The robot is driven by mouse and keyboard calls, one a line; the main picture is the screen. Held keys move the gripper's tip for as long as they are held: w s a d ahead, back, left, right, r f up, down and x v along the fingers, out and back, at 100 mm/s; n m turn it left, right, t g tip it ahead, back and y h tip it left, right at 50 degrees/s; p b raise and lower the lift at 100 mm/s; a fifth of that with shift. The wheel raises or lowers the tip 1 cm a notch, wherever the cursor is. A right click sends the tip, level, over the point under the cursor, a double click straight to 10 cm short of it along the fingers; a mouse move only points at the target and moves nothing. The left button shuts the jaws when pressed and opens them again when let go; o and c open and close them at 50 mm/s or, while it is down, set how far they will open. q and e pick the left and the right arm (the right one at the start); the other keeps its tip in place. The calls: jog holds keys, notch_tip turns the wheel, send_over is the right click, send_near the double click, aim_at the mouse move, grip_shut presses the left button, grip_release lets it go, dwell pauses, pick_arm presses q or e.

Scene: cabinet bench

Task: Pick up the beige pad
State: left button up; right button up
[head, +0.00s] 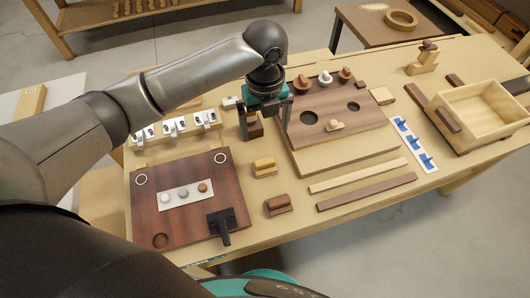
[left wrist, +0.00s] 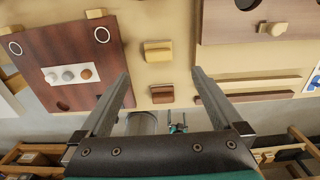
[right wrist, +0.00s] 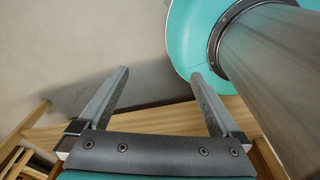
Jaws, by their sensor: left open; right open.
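A small flat beige pad (head: 382,95) lies on the bench at the right edge of the dark board with two holes. My left gripper (head: 265,122) is open above the bench, left of that board and well left of the pad. In the left wrist view the left gripper (left wrist: 161,72) has its fingers wide apart with nothing gripped; a yellow handled block (left wrist: 157,50) and a brown handled block (left wrist: 162,94) show on the bench beyond them. My right gripper (right wrist: 160,74) is open and empty over the floor, beside my own base, and is out of the head view.
The dark holed board (head: 310,100) carries several knobbed pieces. A reddish board (head: 165,225) with a black handle lies front left. White switches (head: 175,127) stand behind it. A wooden bin (head: 487,108) is at right, beside a blue-marked strip (head: 414,145). Two long strips (head: 365,190) lie in front.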

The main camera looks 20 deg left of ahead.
aim_at(265, 161)
pick_arm(q)
jog(key=f, duration=0.3)
jog(key=shift+s+d+f+b, duration=0.1)
jog(key=shift+s+f+b, duration=0.3)
notch_tip(265, 161, down, 5)
jog(key=shift+r+b, duration=0.2)
jog(key=shift+b, duration=0.3)
jog(key=shift+f, duration=0.65)
jog(key=f, duration=0.1)
jog(key=f+b, duration=0.1)
jog(key=f, duration=0.3)
jog(key=shift+s, duration=0.25)
jog(key=shift+r, duration=0.15)
jog(key=c, duration=1.2)
pick_arm(e)
jog(key=f, duration=0.1)
jog(key=s+f, duration=0.2)
jog(key=shift+s+d+f, duration=0.25)
jog(key=shift+d+f, duration=0.05)
pick_arm(q)
notch_tip(265, 161, up, 20)
jog(key=p, duration=0.4)
pick_arm(e)
notch_tip(265, 161, up, 5)
jog(key=shift+f, duration=0.2)
